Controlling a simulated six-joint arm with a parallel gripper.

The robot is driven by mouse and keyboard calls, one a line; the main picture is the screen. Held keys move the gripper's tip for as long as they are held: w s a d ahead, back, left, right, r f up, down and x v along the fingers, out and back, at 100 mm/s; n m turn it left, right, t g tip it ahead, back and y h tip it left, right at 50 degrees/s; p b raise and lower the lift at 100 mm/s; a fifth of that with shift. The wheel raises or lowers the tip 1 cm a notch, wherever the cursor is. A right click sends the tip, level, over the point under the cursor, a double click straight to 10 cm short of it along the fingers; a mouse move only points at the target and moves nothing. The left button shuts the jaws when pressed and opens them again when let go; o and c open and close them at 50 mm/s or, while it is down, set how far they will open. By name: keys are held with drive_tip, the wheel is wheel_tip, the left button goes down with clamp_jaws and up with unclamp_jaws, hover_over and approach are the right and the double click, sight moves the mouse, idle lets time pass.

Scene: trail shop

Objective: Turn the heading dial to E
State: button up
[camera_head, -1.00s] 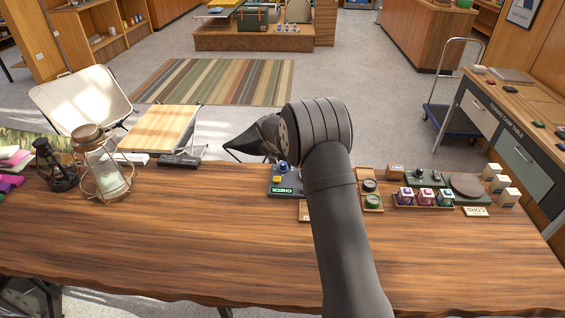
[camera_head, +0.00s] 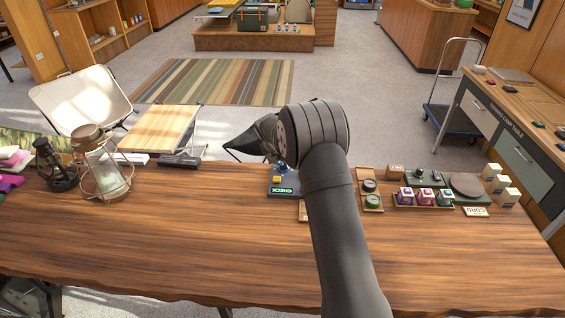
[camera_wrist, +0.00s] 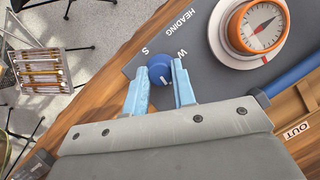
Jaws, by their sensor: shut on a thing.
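The heading dial is a blue knob (camera_wrist: 161,70) on a dark grey panel (camera_wrist: 218,82) marked HEADING. The letters S and W show beside the knob in the wrist view; the other letters are hidden. A short pale mark shows on the knob, towards its lower side in the picture; which letter it points to I cannot tell. My gripper (camera_wrist: 161,84) has its two light blue fingers shut on the knob, one on each side. In the head view my arm hides most of the panel, but its CHECK label (camera_head: 283,190) and part of the blue knob (camera_head: 282,168) show.
An orange-rimmed compass (camera_wrist: 258,27) sits on the panel, close to my fingers. A small OUT sign (camera_wrist: 296,130) is at the right. In the head view, a lantern (camera_head: 100,170) stands left; several coloured boxes (camera_head: 426,197) stand right. The table's front (camera_head: 190,240) is clear.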

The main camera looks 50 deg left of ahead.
drive_tip(key=m+h, duration=0.1)
drive_tip(key=m, duration=0.3)
drive_tip(key=shift+a+h, duration=0.1)
drive_tip(key=shift+h, duration=0.2)
drive_tip(key=m+h, duration=0.1)
drive_tip(key=m, duration=0.3)
drive_tip(key=shift+a+m+h, duration=0.15)
drive_tip(key=shift+m+h, duration=0.15)
drive_tip(key=shift+h, duration=0.1)
drive_tip(key=m, duration=0.2)
drive_tip(key=m+g+h, duration=0.1)
drive_tip(key=m, duration=0.1)
drive_tip(key=shift+w+a+m+g, duration=0.1)
drive_tip(key=shift+m+g, duration=0.2)
drive_tip(key=shift+m+g+h, duration=0.5)
drive_tip(key=shift+m, duration=1.1)
drive_tip(key=o, duration=1)
drive_tip(key=shift+m, duration=0.3)
